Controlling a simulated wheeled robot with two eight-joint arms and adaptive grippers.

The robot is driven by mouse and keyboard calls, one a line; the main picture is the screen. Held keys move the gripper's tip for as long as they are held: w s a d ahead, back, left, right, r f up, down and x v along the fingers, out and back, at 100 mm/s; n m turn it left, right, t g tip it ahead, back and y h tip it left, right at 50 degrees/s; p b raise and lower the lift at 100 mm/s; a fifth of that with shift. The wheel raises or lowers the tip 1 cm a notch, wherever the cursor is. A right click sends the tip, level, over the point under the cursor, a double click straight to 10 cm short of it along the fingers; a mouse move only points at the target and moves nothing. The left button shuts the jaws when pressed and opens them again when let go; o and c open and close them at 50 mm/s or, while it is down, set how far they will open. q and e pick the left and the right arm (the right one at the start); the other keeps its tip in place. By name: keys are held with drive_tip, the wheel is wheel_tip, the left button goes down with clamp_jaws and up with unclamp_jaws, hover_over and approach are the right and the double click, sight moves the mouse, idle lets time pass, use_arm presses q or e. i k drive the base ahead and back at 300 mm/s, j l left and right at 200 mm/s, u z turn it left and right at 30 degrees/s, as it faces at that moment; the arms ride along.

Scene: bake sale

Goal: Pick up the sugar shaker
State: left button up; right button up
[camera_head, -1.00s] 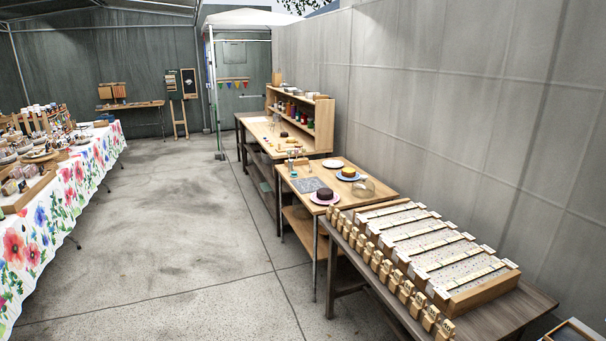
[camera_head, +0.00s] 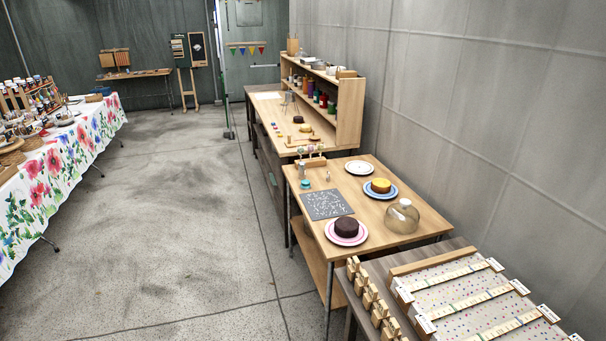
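A small grey upright object (camera_head: 302,171) stands near the far left corner of the middle wooden table (camera_head: 410,177). It may be the sugar shaker, but it is too small to tell for sure. A small teal item (camera_head: 305,184) lies just in front of it, and a dark speckled mat (camera_head: 328,204) lies nearer to me. Neither of my grippers is in view, and nothing on the table is being touched.
A nearer table with long boxes (camera_head: 455,283) stands front right. The concrete floor (camera_head: 170,220) left of the tables is clear.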

sight(302, 165)
drive_tip(key=i+l+z, duration=0.15)
drive_tip(key=i, duration=0.45)
drive_tip(key=i+j+z, duration=0.15)
drive_tip(key=z, duration=0.25)
drive_tip(key=i+j+z, duration=0.2)
drive_tip(key=z, duration=0.2)
